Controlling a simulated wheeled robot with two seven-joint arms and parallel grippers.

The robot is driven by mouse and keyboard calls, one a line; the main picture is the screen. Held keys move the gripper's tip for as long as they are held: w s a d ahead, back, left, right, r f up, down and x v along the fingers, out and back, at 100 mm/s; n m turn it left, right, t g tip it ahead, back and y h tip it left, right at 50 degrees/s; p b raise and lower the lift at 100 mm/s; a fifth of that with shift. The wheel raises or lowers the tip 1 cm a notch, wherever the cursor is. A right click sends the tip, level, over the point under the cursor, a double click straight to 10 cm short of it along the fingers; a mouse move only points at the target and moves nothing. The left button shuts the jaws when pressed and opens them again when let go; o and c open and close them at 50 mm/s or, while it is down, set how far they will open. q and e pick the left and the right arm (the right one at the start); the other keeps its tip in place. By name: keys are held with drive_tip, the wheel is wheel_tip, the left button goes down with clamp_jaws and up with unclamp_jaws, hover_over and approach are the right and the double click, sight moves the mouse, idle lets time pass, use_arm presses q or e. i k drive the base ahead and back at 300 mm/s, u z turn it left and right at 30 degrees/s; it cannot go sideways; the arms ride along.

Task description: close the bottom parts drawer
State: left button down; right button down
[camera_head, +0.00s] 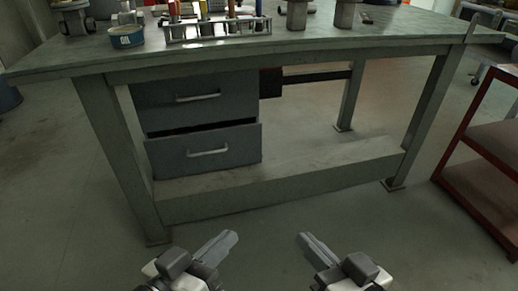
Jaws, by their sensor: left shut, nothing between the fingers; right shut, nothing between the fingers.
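The bottom parts drawer (202,157) is a dark blue-grey drawer under the left part of the workbench. It stands a little way out, with a dark gap above its front edge. Its pale bar handle (207,153) is on the front face. The top drawer (196,101) above it looks flush and has a similar handle (198,97). My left gripper (232,237) is low in the picture, shut and empty, apart from the drawer. My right gripper (304,238) is low and further right, shut and empty, also apart from the drawer. Neither touches anything.
The workbench (330,55) has thick legs and a low shelf (290,180) in front. A tool rack (218,30) and a tin marked OIL (126,37) stand on top. A red cart (485,150) stands at the right. The floor before the bench is clear.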

sight(215, 147)
drive_tip(key=z, duration=0.25)
drive_tip(key=i, duration=0.5)
drive_tip(key=u, duration=0.7)
drive_tip(key=i, duration=0.9)
drive_tip(key=u, duration=0.1)
